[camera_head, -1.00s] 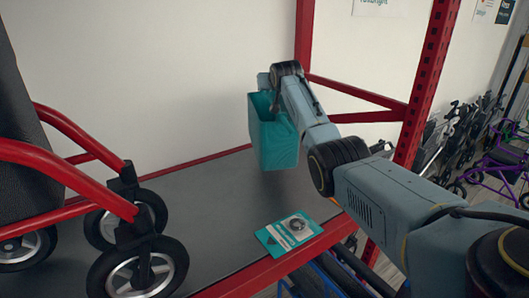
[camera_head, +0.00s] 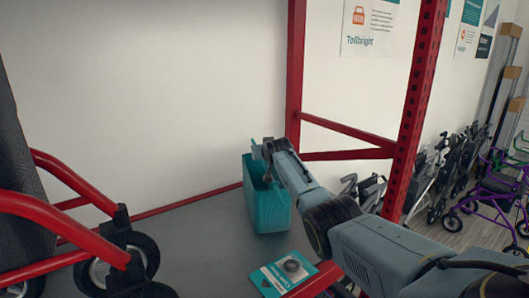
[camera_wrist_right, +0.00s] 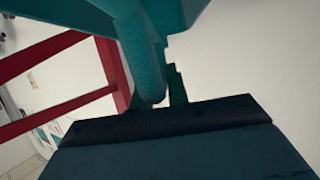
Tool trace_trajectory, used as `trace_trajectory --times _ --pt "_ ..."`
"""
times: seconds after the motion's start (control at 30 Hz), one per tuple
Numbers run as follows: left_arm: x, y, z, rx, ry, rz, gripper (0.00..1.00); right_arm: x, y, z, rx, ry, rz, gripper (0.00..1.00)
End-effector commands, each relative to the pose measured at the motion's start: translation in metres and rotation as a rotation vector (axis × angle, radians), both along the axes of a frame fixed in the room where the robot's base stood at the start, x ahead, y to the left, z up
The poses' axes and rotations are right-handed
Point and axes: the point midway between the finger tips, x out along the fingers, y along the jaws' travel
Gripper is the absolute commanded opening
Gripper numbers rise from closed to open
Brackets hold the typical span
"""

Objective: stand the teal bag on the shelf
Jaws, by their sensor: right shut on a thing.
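The teal bag (camera_head: 268,208) stands upright in the head view, over the right part of the grey shelf (camera_head: 195,232). Its bottom looks at or very near the shelf surface; I cannot tell whether it touches. My right gripper (camera_head: 268,150) is shut on the bag at its top, and the fingertips are partly hidden by the wrist. My left gripper is in neither view.
A red-framed wheeled walker (camera_head: 70,215) stands on the shelf at left. A teal and white card (camera_head: 284,274) lies at the shelf's front edge, near the bag. A red upright post (camera_head: 415,110) and braces flank the right side. Bare shelf lies between walker and bag.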

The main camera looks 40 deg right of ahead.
Motion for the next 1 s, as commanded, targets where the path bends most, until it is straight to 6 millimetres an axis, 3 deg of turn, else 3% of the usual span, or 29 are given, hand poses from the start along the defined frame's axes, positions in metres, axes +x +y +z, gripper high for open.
trace_trajectory --times 0.07,0.1,0.27,0.67,1.0 --pt "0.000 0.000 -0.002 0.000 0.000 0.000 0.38 0.000 0.000 -0.001 -0.001 -0.004 0.001 0.00" --pt "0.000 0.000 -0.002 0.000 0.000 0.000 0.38 0.000 0.000 -0.003 0.000 0.000 0.000 0.19" --pt "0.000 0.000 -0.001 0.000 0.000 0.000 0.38 0.000 0.000 -0.003 0.000 0.001 0.000 0.38" --pt "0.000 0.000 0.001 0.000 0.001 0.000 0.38 -0.001 0.001 0.002 -0.001 0.000 0.000 0.38" --pt "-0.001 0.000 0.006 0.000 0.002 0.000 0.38 -0.022 0.012 0.012 -0.001 -0.001 0.001 0.38"
